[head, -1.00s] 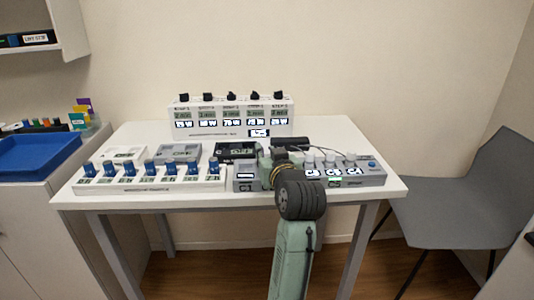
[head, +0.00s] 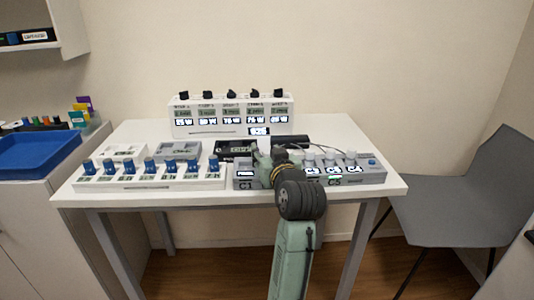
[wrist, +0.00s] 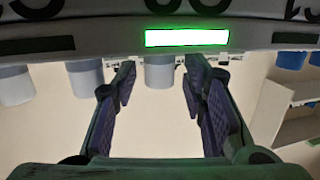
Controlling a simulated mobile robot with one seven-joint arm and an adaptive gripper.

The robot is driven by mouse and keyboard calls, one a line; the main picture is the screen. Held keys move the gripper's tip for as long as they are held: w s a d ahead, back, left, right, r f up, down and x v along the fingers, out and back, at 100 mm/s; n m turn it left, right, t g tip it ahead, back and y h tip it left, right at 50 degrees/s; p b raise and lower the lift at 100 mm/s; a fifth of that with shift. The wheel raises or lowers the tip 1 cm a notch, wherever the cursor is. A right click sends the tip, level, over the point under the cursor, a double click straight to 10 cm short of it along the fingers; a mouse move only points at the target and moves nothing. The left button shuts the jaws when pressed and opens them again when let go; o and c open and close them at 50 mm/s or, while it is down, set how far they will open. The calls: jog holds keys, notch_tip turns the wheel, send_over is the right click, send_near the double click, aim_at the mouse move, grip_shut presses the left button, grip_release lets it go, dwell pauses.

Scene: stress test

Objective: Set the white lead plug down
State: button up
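Several light grey-white plugs stand along the grey connector box (head: 378,178) on the table's right side; three of them show right of my arm (head: 331,158). I cannot tell which is the lead plug. In the wrist view, one pale plug (wrist: 158,73) sits against the box edge (wrist: 110,42), below a lit green bar (wrist: 187,37). My gripper (wrist: 160,88) has its two purple-padded fingers apart, one on each side of this plug, with gaps showing. In the head view my gripper (head: 264,158) is over the left part of the box and partly hides it.
A white strip with blue knobs (head: 150,185) lies left of the box. A white panel with black knobs and displays (head: 232,133) stands behind. Flat grey and black devices (head: 178,150) lie between. Dark leads (head: 318,146) run behind the plugs. A chair (head: 455,190) stands at right.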

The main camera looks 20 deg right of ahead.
jog(key=shift+r, duration=0.3)
jog(key=s+a+r, duration=0.1)
jog(key=s, duration=1.1)
jog(key=shift+r+b, duration=0.3)
jog(key=shift+b, duration=0.1)
jog(key=shift+w, duration=0.1)
